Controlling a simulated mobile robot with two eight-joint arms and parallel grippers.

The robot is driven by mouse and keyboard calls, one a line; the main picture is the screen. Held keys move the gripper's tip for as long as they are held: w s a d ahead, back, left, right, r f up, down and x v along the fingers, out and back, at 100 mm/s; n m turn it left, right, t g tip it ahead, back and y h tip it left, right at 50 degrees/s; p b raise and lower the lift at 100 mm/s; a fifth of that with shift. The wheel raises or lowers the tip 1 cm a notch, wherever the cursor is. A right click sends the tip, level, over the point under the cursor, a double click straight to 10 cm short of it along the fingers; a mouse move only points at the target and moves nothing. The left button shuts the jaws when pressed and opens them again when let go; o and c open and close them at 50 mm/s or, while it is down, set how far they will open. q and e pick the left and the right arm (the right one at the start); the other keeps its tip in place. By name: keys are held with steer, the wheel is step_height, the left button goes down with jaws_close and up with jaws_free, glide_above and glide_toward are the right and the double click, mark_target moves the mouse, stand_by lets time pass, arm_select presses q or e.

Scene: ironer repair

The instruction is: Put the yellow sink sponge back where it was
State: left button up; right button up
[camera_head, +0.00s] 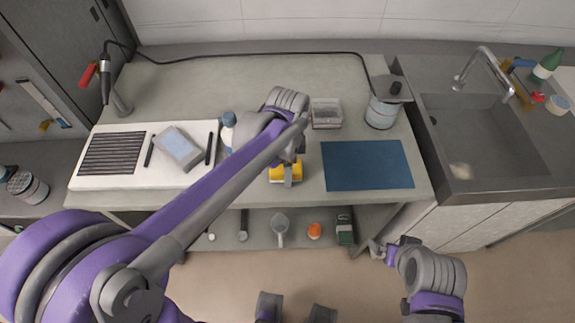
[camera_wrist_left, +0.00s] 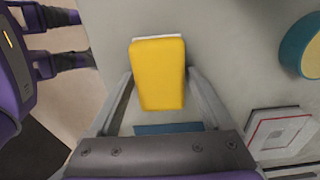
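The yellow sponge (camera_head: 281,178), with a thin white layer at one edge, is near the front edge of the table. It also shows in the left wrist view (camera_wrist_left: 158,75). My left gripper (camera_head: 287,171) reaches down over it, one finger along each long side, and appears shut on it. Whether the sponge rests on the table or is just above it is unclear. My right gripper (camera_head: 379,250) is low in front of the table, away from the sponge; its finger opening is not clear. The sink (camera_head: 485,130) is at the right with a pale patch (camera_head: 461,171) on its floor.
A blue mat (camera_head: 367,165) lies right of the sponge. A white ironer panel (camera_head: 112,153) with a pale blue block (camera_head: 179,148) is at the left. A tap (camera_head: 487,68) rises behind the sink.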

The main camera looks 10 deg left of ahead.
arm_select(q)
steer(key=shift+o, duration=0.9)
steer(key=shift+r, duration=0.1)
step_height(320, 180, up, 11)
steer(key=shift+p, duration=0.4)
steer(key=s+a+f+n+t, duration=0.1)
steer(key=s+n, duration=0.2)
steer(key=s+a+f+n+t, duration=0.1)
steer(key=s+a+f+n, duration=0.1)
steer(key=s, duration=0.1)
steer(key=s+a+f+n+t, duration=0.1)
steer(key=s+a+n, duration=0.1)
steer(key=n, duration=0.1)
steer(key=shift+s+f+n+p, duration=0.3)
steer(key=shift+s+f, duration=0.05)
steer(key=shift+s, duration=0.05)
steer(key=s+a+f+n+t, duration=0.2)
steer(key=s+f+n, duration=0.3)
steer(key=n, duration=0.1)
steer(key=shift+s, duration=0.2)
steer(key=shift+a, duration=0.1)
